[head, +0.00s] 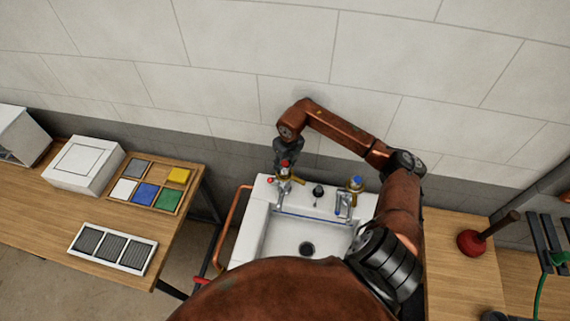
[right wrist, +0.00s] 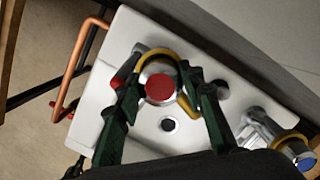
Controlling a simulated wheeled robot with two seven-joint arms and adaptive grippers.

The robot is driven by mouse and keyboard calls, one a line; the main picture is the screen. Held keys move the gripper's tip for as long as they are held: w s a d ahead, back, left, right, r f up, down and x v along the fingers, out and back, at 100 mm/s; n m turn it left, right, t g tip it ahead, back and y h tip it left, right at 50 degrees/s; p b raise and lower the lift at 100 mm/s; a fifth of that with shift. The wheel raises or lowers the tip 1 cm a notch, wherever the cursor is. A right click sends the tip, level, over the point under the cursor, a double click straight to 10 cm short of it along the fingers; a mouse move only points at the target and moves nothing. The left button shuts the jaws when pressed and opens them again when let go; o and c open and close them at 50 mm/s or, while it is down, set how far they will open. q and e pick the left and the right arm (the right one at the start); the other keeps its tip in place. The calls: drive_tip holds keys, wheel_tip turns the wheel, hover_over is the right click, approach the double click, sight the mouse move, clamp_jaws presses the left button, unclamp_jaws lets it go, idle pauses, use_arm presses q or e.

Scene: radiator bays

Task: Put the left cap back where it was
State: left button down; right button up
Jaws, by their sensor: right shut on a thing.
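The left cap, silver with a red top (right wrist: 160,88), sits between the green fingers of my right gripper (right wrist: 163,86) in the right wrist view, with both fingers closed against its sides. In the head view the cap (head: 285,163) shows red over the left tap (head: 284,186), with my right gripper (head: 286,160) coming down on it from above. I cannot tell whether the cap rests on the tap or hangs just above it. The right tap (head: 344,204) carries a blue cap (head: 357,181). My left gripper is not in view.
The white sink (head: 276,236) stands below the wall. A small black-topped fitting (head: 318,191) stands between the taps. A bench with colored tiles (head: 147,194) is at left; a red plunger (head: 472,242) is at right. A copper pipe (head: 233,222) runs beside the sink.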

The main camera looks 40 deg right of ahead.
sight(288, 167)
drive_tip(key=shift+f, duration=0.4)
drive_tip(key=o, duration=1.2)
drive_tip(key=shift+r, duration=0.15)
drive_tip(key=shift+r, duration=0.3)
drive_tip(key=shift+r+p, duration=0.45)
drive_tip(key=shift+p, duration=0.15)
drive_tip(key=r+b, duration=0.1)
drive_tip(key=r, duration=0.2)
drive_tip(key=s+r+b, duration=0.1)
drive_tip(key=r, duration=0.3)
drive_tip(key=r+b, duration=0.1)
drive_tip(key=r, duration=0.3)
drive_tip(key=shift+s+a+r, duration=0.1)
drive_tip(key=shift+s+r, duration=0.1)
drive_tip(key=shift+s, duration=0.2)
